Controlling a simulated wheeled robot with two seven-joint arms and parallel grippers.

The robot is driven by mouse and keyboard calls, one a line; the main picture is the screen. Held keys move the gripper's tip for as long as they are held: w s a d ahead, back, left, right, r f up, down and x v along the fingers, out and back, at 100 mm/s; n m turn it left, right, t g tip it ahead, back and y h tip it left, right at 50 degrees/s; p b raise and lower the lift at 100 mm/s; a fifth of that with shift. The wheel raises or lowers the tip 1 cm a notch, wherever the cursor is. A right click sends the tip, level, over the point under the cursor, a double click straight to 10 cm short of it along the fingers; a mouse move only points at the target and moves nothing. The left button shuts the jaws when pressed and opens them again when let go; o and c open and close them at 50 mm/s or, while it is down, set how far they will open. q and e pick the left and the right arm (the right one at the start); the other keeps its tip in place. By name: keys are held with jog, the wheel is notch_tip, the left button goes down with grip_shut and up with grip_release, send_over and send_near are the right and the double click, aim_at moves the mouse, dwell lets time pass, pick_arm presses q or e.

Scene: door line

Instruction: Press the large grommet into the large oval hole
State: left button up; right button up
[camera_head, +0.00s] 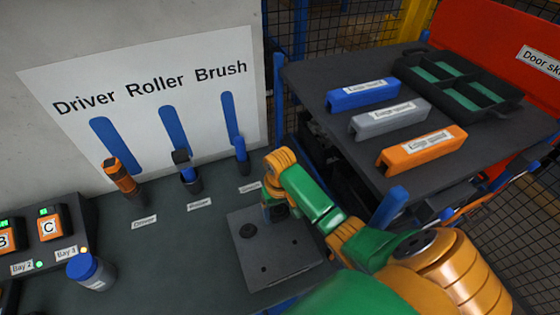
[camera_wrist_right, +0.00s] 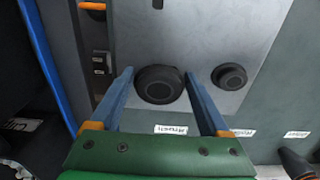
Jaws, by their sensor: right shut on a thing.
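My right gripper (camera_head: 277,212) reaches down over the far right part of a dark grey plate (camera_head: 285,258) on the bench. In the right wrist view, its two blue fingers (camera_wrist_right: 160,80) are shut on a large round black grommet (camera_wrist_right: 160,86). The grommet is over the plate (camera_wrist_right: 215,35); whether it touches the plate cannot be told, and it covers whatever lies beneath. A smaller black grommet (camera_wrist_right: 229,76) sits on the plate beside it; it also shows in the head view (camera_head: 247,230). Small holes (camera_head: 264,269) show in the plate's near part. My left gripper is not in view.
A driver (camera_head: 122,178), a roller (camera_head: 187,172) and a brush (camera_head: 240,150) stand at the back of the bench. A blue-capped jar (camera_head: 90,270) is at the left. A cart (camera_head: 335,130) on the right holds edge guards and a black tray (camera_head: 460,80).

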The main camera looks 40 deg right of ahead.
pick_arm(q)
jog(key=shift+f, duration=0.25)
pick_arm(e)
jog(key=shift+s+f, duration=0.1)
jog(key=shift+f, duration=0.35)
